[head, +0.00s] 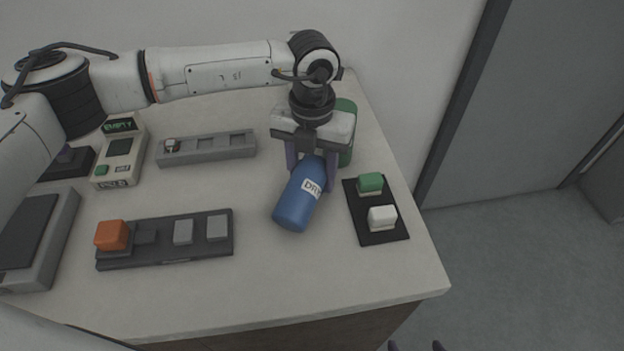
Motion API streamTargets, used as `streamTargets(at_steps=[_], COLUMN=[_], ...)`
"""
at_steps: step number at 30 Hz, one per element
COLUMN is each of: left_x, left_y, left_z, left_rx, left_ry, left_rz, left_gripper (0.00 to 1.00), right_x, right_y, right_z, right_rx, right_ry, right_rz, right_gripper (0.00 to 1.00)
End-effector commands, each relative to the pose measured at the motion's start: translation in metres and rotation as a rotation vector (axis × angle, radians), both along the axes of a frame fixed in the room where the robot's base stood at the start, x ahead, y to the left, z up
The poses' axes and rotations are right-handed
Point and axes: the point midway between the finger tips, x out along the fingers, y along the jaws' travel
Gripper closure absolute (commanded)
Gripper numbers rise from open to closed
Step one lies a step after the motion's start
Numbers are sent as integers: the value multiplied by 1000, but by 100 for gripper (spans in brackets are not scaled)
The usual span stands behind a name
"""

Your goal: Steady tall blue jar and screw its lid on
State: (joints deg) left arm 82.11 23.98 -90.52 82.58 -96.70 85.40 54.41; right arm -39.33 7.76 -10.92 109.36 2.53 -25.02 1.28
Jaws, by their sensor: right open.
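The blue jar (296,205), with a white label partly reading "DR", is right of the table's middle. It looks tilted, its rounded end toward me; I cannot tell whether it touches the table. My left gripper (312,172) has its purple fingers on both sides of the jar's far end and is shut on it, hiding that end. I cannot make out a lid for it. Of my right gripper (418,346), only two purple fingertips show at the bottom edge, apart and empty, beyond the table's front right corner.
A green container (346,132) stands close behind my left gripper. A black pad (376,211) with green and white blocks lies right of the jar. A dark tray (165,252) with an orange block, a grey rack (207,148) and an "EMPTY" device (120,150) are left. The front right table is clear.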

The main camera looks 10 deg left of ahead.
Motion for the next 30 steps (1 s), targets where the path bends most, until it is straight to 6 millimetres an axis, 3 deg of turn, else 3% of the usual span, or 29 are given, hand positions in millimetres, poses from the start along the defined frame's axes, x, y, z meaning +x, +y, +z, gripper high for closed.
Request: streamTargets(at_steps=[7,21,30], left_x=[1,0,0], left_y=[-1,0,0], left_z=[11,93,100], left_rx=[-3,-1,-1], left_ry=[-3,-2,0], left_rz=[1,1,0], left_gripper=[76,76,76], right_x=[0,0,0], right_y=[0,0,0], right_z=[-2,-12,-12], right_rx=[0,0,0], right_ry=[0,0,-1], right_rz=[0,0,0], right_gripper=[32,32,32])
